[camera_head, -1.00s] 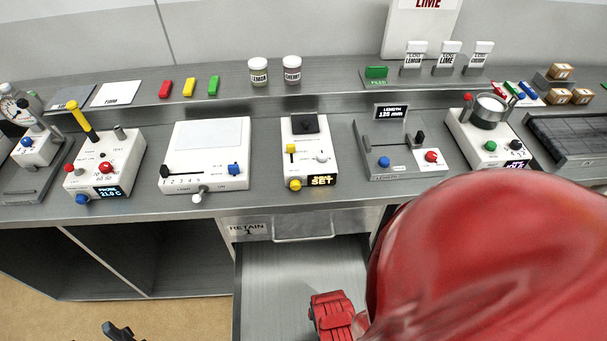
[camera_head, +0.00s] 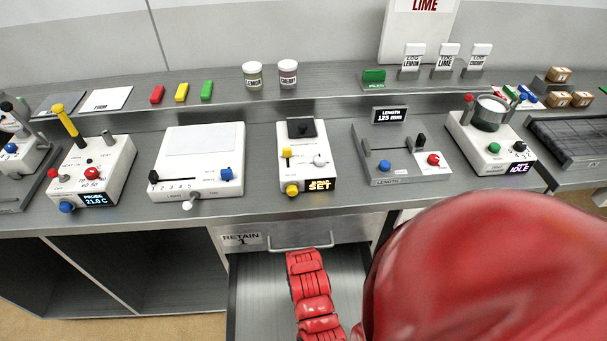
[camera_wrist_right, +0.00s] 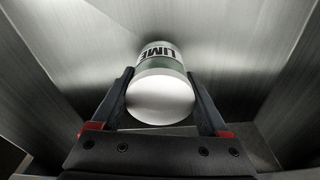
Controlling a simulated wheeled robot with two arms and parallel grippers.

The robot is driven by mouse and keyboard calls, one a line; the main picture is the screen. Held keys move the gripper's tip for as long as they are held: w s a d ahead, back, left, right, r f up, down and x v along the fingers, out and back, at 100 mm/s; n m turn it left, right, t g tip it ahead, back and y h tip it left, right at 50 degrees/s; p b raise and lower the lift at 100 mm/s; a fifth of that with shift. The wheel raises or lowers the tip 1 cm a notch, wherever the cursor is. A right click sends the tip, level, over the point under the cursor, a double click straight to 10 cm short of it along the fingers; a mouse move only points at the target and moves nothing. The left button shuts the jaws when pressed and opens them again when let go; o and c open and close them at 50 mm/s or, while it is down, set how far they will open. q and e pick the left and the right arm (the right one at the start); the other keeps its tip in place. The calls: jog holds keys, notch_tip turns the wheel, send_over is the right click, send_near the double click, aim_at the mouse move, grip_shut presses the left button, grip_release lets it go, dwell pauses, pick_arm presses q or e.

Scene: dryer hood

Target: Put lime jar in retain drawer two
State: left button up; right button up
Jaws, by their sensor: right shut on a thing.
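In the head view, an open drawer (camera_head: 258,290) lies below the front labelled RETAIN 1 (camera_head: 242,238). My red right arm reaches into this drawer and hides part of it; the jar is hidden there. The open drawer's own label is not visible. My left gripper is not in view.
Lemon (camera_head: 252,76) and cherry (camera_head: 287,75) jars stand on the back shelf. Instruments line the counter, including a white panel box (camera_head: 197,160) and a length gauge (camera_head: 400,150). The RETAIN 1 handle (camera_head: 300,240) overhangs the open drawer. Open cabinet bays are at left.

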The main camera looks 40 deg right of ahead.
jog(key=shift+f+b, duration=0.6)
jog(key=shift+f, duration=0.9)
jog(key=shift+f, duration=0.1)
jog(key=o, duration=1.5)
jog(key=shift+c, duration=0.2)
jog(key=shift+r, duration=0.2)
jog(key=r, duration=0.2)
jog(key=r+b, duration=0.1)
jog(key=r, duration=0.3)
jog(key=shift+s+a, duration=0.2)
jog(key=shift+a, duration=0.05)
jog(key=r+p, duration=0.1)
jog(key=r, duration=0.1)
jog(key=r+p, duration=0.1)
jog(key=r, duration=0.1)
jog(key=r+p, duration=0.1)
jog(key=r, duration=0.1)
jog(key=shift+s+a, duration=0.25)
jog(key=shift+s, duration=0.15)
jog(key=shift+f, duration=0.1)
